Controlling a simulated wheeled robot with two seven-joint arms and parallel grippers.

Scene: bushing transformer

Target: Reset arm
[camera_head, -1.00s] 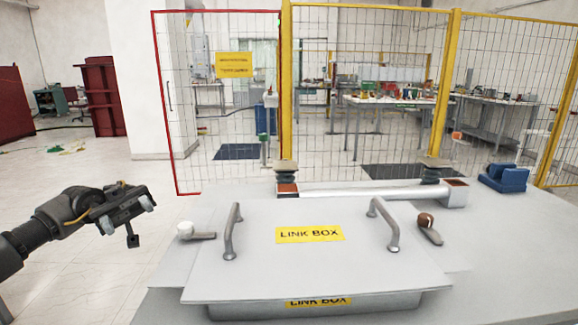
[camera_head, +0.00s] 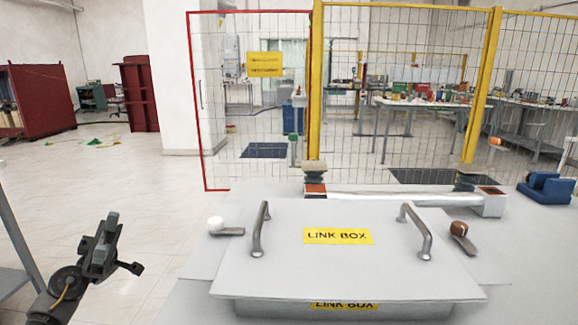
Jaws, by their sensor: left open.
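My left gripper (camera_head: 122,244) is at the lower left of the head view, over the floor and left of the table. It is open and empty, apart from everything on the table. My left arm comes up from the bottom left edge. My right gripper and right arm are not in view. The link box (camera_head: 290,270), a grey box with a flat lid, a yellow LINK BOX label and two upright metal handles, sits on the table. The lid lies on the box.
A white knob (camera_head: 216,225) and a brown knob (camera_head: 459,228) flank the lid on the grey table (camera_head: 530,235). A white bar (camera_head: 400,199) with insulators lies behind, and a blue block (camera_head: 548,187) stands at right. A yellow fence (camera_head: 316,80) stands beyond. A grey frame (camera_head: 18,240) is at far left.

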